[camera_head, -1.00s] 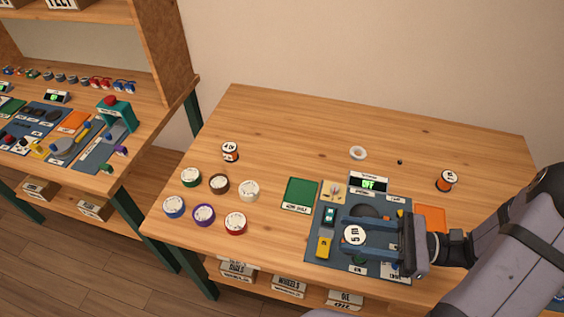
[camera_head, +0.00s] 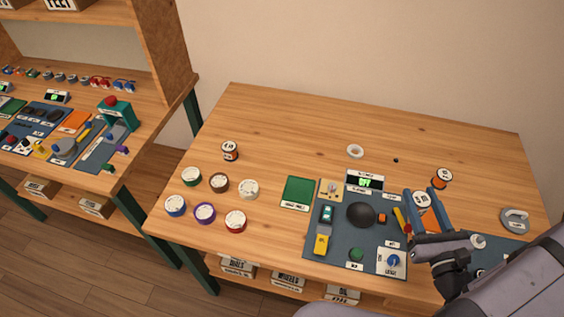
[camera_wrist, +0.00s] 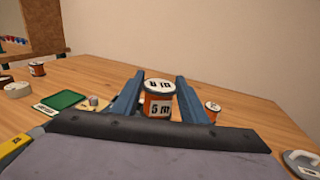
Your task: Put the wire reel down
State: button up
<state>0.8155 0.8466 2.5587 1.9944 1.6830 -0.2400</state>
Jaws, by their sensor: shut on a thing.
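My gripper (camera_head: 428,193) is shut on a wire reel (camera_head: 422,202), an orange spool with white top and label reading "5 m". In the wrist view the reel (camera_wrist: 158,98) is upright between the two blue fingers. In the head view it is near the right edge of the blue-grey board (camera_head: 343,252); I cannot tell how high it is above the table. A second orange reel (camera_head: 441,178) stands just beyond it, and it also shows in the wrist view (camera_wrist: 212,106), to the right. A third reel (camera_head: 230,151) stands at the left of the table.
The board carries a black dome (camera_head: 361,215), a display (camera_head: 365,182) and several small parts. A green pad (camera_head: 298,192) lies left of it. Several coloured round tins (camera_head: 204,213) stand at the left. The table's back is mostly clear.

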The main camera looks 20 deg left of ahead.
jog(key=shift+a+f, duration=0.15)
jog(key=shift+f, duration=0.1)
jog(key=s+a+f+n+g+y+b, duration=0.15)
jog(key=a+n+g+y+b, duration=0.45)
jog(key=a, duration=1.1)
jog(key=s+a+f+n+g+y+b, duration=0.1)
jog(key=a+f+n+g+y+b, duration=0.5)
jog(key=a, duration=1.1)
jog(key=w+a+r+b, duration=0.3)
jog(key=a+r+b, duration=0.2)
jog(key=a+r, duration=0.45)
jog(key=w+a+r+m+t+h, duration=0.1)
jog(key=w+r+m+t+h, duration=0.15)
jog(key=w, duration=0.75)
jog(key=shift+w+d+f+m+t, duration=0.15)
jog(key=shift+w+f+m+t, duration=0.25)
jog(key=shift+f, duration=1.85)
jog(key=shift+w+d+f+m+t, duration=0.25)
jog(key=shift+w+f, duration=0.35)
jog(key=shift+f, duration=1.65)
jog(key=shift+w+d+f+m+t, duration=0.1)
jog(key=shift+w+f+m+t, duration=0.3)
jog(key=shift+f, duration=1.85)
